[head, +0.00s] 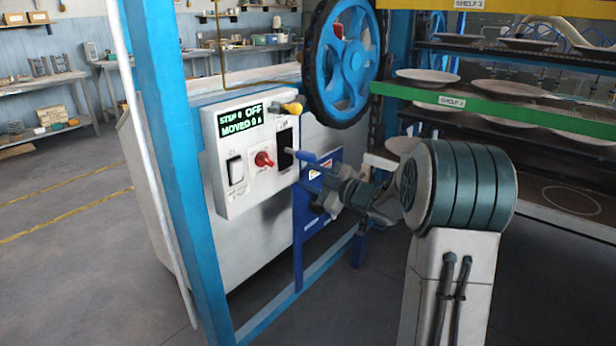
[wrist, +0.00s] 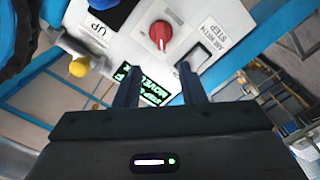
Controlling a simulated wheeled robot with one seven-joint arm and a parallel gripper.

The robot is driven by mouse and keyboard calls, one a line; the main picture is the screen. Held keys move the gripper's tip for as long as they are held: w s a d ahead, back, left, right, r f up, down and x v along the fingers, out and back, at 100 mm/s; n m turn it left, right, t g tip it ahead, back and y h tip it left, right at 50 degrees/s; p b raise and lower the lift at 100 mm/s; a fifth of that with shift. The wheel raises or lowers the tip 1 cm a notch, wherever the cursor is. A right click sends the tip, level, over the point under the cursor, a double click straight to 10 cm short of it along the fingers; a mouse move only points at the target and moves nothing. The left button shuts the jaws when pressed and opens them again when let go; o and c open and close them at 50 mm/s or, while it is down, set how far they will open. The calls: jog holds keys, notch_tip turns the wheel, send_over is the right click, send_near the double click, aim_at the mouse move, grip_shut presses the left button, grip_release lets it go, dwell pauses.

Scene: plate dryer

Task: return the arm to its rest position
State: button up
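My arm reaches left from its teal shoulder (head: 460,190) toward the white control panel (head: 230,178). My gripper (wrist: 158,68) shows in the wrist view with its two dark fingers apart and nothing between them. The panel lies beyond the fingers, with its red knob (wrist: 160,34) above the gap and its green-lettered display (wrist: 145,88) seen between them. In the head view my wrist is in front of the blue bracket, right of the panel, and the fingertips are hard to make out.
A blue handwheel (head: 341,62) stands above the panel, and a yellow knob (head: 292,108) sticks out at its top right. A blue post (head: 165,140) stands left. The green-edged shelf (head: 480,105) holding plates (head: 428,76) is right, close behind my shoulder. Open floor (head: 60,260) lies left.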

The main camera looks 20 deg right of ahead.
jog(key=s+d+r+m+g+h+p, duration=0.2)
jog(key=s+r+m+h+p, duration=0.65)
jog(key=m+h, duration=0.2)
jog(key=s+a+m+g+p, duration=0.2)
jog(key=s+g, duration=0.1)
jog(key=s, duration=0.6)
jog(key=s+a+m+g+p, duration=0.2)
jog(key=s+a+g, duration=0.1)
jog(key=s, duration=0.6)
jog(key=s+a+f+m+g+p, duration=0.1)
jog(key=s+a+m+g+p, duration=0.1)
jog(key=s, duration=0.8)
jog(key=shift+a+g+p, duration=0.45)
jog(key=shift+g+p, duration=0.15)
jog(key=shift+g, duration=0.3)
